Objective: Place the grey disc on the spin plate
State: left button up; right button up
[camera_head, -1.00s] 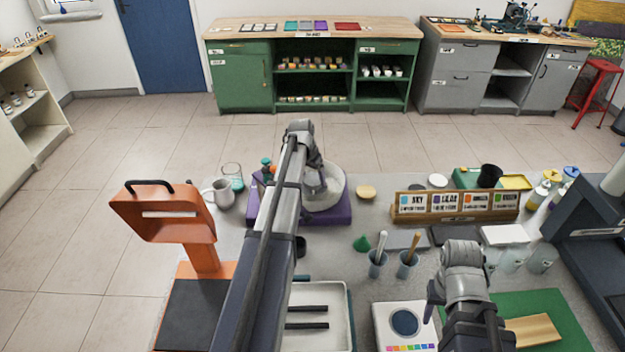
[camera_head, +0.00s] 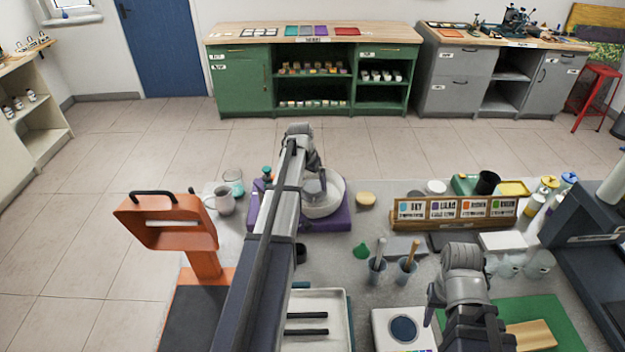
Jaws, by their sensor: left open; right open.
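The spin plate is the white round bowl (camera_head: 334,206) on a purple base (camera_head: 340,221) at the middle back of the table. My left gripper (camera_head: 317,186) is over the bowl, pointing down, with its jaws open. A grey round shape (camera_head: 314,191) shows at its fingertips, inside the bowl's outline. It looks like the grey disc, but I cannot tell whether it touches the plate. My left arm hides the left part of the purple base. My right gripper (camera_head: 436,305) is open at the front right, its fingertips mostly hidden by its wrist.
An orange stand (camera_head: 200,262) is at the left. A mug (camera_head: 223,202) and glass stand left of the spin plate. A yellow round piece (camera_head: 365,199) is right of it. Brush cups (camera_head: 405,272), a wooden label rack (camera_head: 455,210) and a white tray (camera_head: 340,305) fill the table.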

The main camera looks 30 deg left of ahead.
pick_arm(q)
jog(key=p+v, duration=0.8)
jog(key=v, duration=0.2)
jog(key=shift+p, duration=0.4)
jog(key=shift+c, duration=0.4)
